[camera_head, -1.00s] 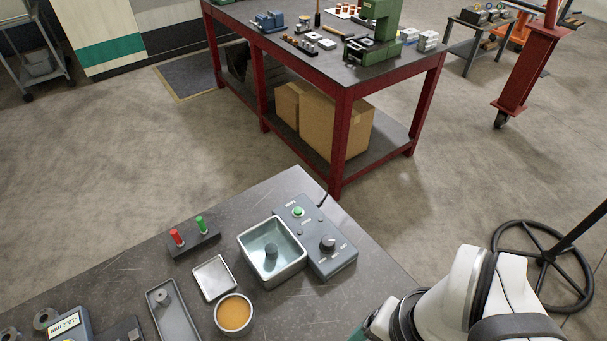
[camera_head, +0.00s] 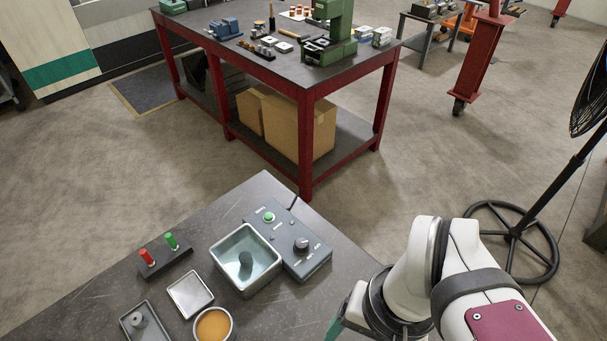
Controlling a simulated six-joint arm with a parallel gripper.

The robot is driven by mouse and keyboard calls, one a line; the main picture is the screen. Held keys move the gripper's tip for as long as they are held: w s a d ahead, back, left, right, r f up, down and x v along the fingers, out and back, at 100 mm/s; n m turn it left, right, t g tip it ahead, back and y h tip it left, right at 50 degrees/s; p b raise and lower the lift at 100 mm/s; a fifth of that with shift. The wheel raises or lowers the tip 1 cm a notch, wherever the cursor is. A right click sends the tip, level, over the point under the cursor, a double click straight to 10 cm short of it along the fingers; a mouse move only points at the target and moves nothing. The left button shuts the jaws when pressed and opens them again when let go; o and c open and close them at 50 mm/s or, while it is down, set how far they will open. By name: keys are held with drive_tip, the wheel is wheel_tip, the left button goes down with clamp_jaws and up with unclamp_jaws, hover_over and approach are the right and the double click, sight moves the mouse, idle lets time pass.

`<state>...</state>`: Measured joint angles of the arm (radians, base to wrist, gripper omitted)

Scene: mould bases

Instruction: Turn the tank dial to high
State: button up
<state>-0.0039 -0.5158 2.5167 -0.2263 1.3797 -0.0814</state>
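The tank (camera_head: 246,260) is a square metal basin of clear liquid with a dark grey piece in it, on the near table. Joined to its right is a grey control box (camera_head: 308,262). The box carries a black dial (camera_head: 301,245) with small labels around it, too small to read, and a green button (camera_head: 268,217). I cannot tell the dial's setting. My white arm comes in from the lower right, to the right of the box and apart from it. My gripper's fingers are out of view below the bottom edge.
Left of the tank stand a holder (camera_head: 166,260) with a red and a green handle, a square tray (camera_head: 190,294), a round cup of amber liquid (camera_head: 213,326) and a long tray (camera_head: 146,322). A red-legged workbench (camera_head: 306,150) and a fan stand (camera_head: 512,235) stand beyond.

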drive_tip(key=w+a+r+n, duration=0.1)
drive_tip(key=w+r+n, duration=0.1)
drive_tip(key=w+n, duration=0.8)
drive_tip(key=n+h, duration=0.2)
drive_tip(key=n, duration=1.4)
hover_over(302, 243)
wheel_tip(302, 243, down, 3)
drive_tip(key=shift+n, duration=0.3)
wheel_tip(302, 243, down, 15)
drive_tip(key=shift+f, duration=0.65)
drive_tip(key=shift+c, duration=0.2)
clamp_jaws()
